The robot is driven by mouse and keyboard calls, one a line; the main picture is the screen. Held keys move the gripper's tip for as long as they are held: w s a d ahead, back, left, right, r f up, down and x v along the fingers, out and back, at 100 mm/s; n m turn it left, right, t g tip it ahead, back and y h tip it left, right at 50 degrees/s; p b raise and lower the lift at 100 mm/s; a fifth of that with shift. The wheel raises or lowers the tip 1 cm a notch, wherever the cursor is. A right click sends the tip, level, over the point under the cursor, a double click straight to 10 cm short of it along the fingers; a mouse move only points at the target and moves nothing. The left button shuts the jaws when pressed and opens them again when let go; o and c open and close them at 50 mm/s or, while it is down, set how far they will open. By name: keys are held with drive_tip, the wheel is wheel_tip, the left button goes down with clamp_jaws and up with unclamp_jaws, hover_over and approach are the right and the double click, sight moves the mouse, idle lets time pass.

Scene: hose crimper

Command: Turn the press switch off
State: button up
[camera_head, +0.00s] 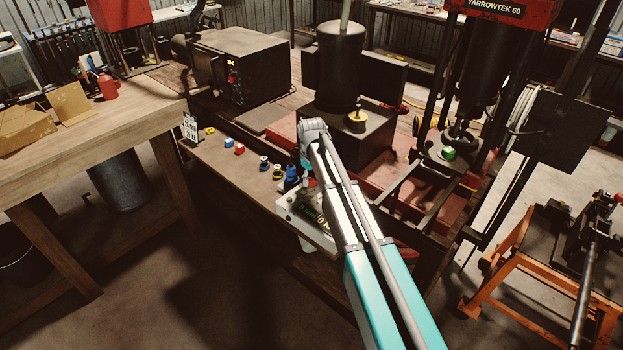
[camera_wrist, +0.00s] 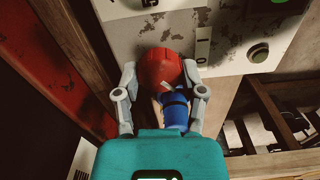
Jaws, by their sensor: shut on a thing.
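The press switch appears as a rounded red knob (camera_wrist: 160,68) at the lower edge of a worn pale control panel (camera_wrist: 220,28) in the wrist view. My gripper (camera_wrist: 160,72) has one finger on each side of the knob and is shut on it. A label strip (camera_wrist: 203,46) with small marks stands just right of the knob. A blue piece with a dark band (camera_wrist: 175,108) lies between the knob and my palm; I cannot tell if it is joined to the knob. In the head view the panel (camera_head: 285,208) is partly behind my arm, and the knob is hidden.
A dark round button (camera_wrist: 258,53) sits on the panel right of the knob. The red press (camera_head: 497,12) stands at right. A wooden table (camera_head: 110,130) is at left, with open floor in front.

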drive_tip(key=shift+n, duration=0.5)
drive_tip(key=o, duration=1.2)
drive_tip(key=shift+c, duration=0.2)
drive_tip(key=shift+m, duration=0.4)
